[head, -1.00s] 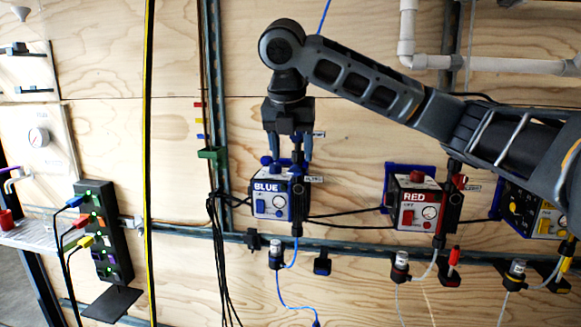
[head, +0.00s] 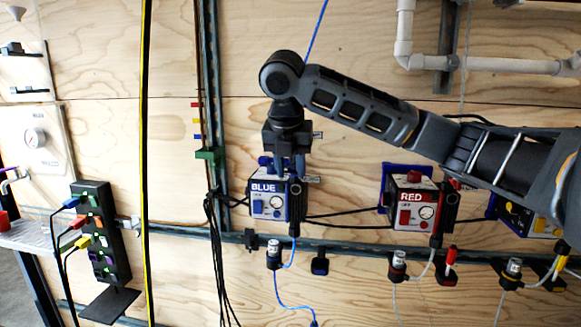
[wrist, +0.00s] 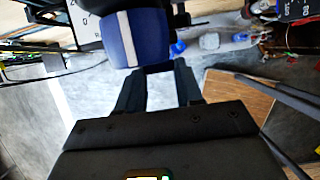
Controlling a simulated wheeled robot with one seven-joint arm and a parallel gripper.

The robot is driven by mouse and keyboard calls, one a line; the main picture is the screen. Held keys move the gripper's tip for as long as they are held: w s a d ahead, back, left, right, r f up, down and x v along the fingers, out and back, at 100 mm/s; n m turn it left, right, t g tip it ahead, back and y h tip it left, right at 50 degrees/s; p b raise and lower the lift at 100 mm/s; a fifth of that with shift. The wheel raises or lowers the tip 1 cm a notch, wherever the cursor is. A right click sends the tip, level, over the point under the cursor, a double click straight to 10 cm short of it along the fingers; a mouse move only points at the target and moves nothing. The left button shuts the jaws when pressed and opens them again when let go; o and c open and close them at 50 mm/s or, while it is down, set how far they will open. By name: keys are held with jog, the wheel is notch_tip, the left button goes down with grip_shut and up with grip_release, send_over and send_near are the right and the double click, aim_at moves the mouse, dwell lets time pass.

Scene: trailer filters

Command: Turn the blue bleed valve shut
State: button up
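The BLUE box (head: 269,206) is a white unit with a blue frame, a gauge and a blue button, fixed to the plywood wall. A blue part (head: 265,161) shows at its top; I cannot tell for sure whether it is the bleed valve. My gripper (head: 289,172) points down at the top right of this box, its tips close to it and partly hidden. In the wrist view the fingers (wrist: 158,80) are apart, with a blue block with a white stripe (wrist: 137,38) just beyond the tips. Contact is not clear.
The RED box (head: 410,207) and a yellow-marked box (head: 520,218) sit to the right. A rail (head: 345,246) with fittings runs below, with a blue hose (head: 288,290). Black cables hang left of the BLUE box. A power strip (head: 100,235) stands far left.

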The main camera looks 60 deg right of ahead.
aim_at(292, 175)
jog(key=c, duration=0.5)
jog(key=shift+t, duration=0.3)
jog(key=t+b, duration=0.1)
jog(key=b, duration=0.1)
jog(key=t+y+b, duration=0.1)
jog(key=t, duration=0.1)
jog(key=shift+s+d+f+m+b, duration=0.15)
jog(key=shift+s+f+m+b, duration=0.2)
jog(key=shift+s+f+m, duration=0.05)
jog(key=t+b, duration=0.2)
jog(key=b, duration=0.1)
jog(key=t+y+b, duration=0.1)
jog(key=shift+s+d+f+m, duration=0.1)
jog(key=shift+s+f+m, duration=0.15)
jog(key=shift+m, duration=0.15)
jog(key=m+t+b, duration=0.1)
jog(key=t+b, duration=0.2)
jog(key=b, duration=0.2)
jog(key=m+t+y+b, duration=0.1)
jog(key=t+b, duration=0.2)
jog(key=b, duration=0.2)
jog(key=f+t+b, duration=0.1)
jog(key=t+b, duration=0.2)
jog(key=b, duration=0.3)
jog(key=shift+s+d+f+m+t, duration=0.1)
jog(key=shift+s+m+t, duration=0.25)
jog(key=shift+m+t, duration=0.05)
jog(key=shift+b, duration=0.3)
